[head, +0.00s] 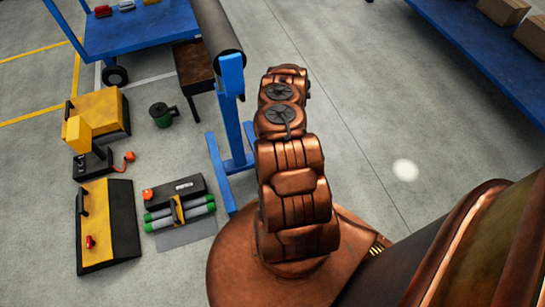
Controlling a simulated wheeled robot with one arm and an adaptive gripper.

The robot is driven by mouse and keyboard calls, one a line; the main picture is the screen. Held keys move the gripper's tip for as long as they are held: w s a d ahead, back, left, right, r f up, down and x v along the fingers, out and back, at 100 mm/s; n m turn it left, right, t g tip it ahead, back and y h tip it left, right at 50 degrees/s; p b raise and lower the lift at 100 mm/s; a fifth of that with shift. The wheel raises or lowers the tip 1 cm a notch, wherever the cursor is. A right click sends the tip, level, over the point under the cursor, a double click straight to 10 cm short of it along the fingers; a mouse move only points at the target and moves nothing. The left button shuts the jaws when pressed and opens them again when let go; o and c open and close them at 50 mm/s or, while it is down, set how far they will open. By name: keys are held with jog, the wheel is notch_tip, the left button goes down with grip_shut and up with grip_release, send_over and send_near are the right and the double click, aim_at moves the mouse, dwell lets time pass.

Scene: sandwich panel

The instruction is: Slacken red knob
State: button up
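A small red knob (90,242) sits on the yellow face of a black and yellow unit (122,215) at the lower left. A black handle stands on the same face, above the knob. The knob is small, and I cannot tell its setting. My copper-coloured arm rises in the middle of the picture, to the right of this unit and well apart from it. My gripper does not show in the head view.
Nearby are another black and yellow unit (101,112), a black device with green cylinders (180,212), a green spool (161,115) and a blue stand (231,125) holding a dark pipe. Blue tables stand at the upper left (150,22) and upper right (480,45). Grey floor is clear at right.

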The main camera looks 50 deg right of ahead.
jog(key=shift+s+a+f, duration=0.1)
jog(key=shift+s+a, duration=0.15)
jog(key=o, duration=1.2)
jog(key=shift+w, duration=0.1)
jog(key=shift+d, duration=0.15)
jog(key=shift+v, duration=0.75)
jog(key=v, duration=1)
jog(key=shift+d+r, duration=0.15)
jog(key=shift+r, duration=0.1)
